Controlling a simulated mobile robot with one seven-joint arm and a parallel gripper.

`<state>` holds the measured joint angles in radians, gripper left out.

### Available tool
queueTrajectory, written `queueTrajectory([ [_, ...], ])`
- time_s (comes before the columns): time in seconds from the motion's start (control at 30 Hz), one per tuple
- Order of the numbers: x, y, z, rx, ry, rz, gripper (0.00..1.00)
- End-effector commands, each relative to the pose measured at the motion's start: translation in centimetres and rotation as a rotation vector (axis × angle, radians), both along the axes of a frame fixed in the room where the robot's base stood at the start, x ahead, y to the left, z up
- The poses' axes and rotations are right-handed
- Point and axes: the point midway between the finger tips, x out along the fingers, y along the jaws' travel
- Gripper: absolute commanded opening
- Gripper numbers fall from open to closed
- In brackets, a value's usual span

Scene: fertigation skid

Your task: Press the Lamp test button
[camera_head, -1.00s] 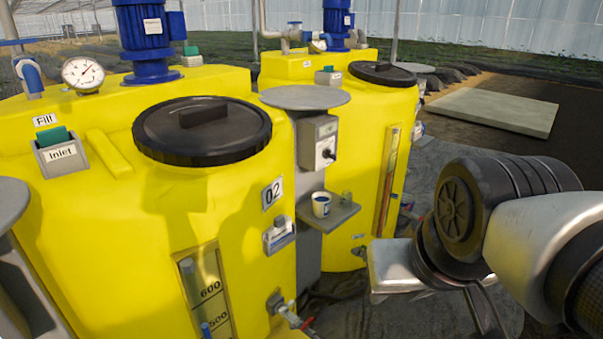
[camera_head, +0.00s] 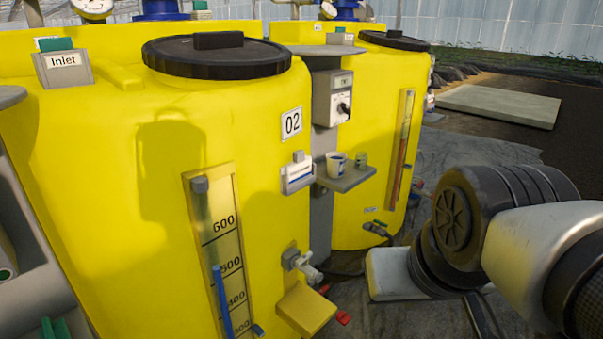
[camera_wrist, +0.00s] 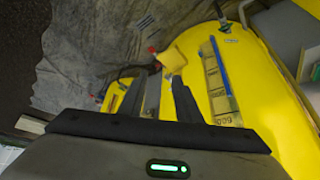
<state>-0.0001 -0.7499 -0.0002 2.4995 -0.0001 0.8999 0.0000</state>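No button labelled "Lamp test" can be read in either view. A grey panel (camera_head: 25,295) at the lower left edge of the head view carries a round part with a green ring (camera_head: 6,274) and is cut off by the frame. A grey control box (camera_head: 333,98) with a black knob stands between the two yellow tanks; its small label is not legible. My gripper (camera_wrist: 158,82) shows in the wrist view with its two dark fingers apart and nothing between them. It hangs above the floor and the yellow tank's lower part. In the head view only my arm shows, at the right.
The near yellow tank (camera_head: 90,150), marked 02, fills the left and middle. A shelf (camera_head: 345,180) with a white cup (camera_head: 336,163) juts out beside it. A valve (camera_head: 300,263) and a yellow block (camera_head: 306,309) stick out low down. The floor at right is partly clear.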

Motion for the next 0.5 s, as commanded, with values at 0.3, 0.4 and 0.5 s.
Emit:
queueTrajectory([
  [0.3,-0.02,0.00,-0.08,0.000,0.001,0.000,0.00],
  [0.4,-0.02,0.00,-0.08,0.000,0.001,0.000,0.00],
  [0.5,-0.02,0.00,-0.08,0.000,0.001,0.000,0.00],
])
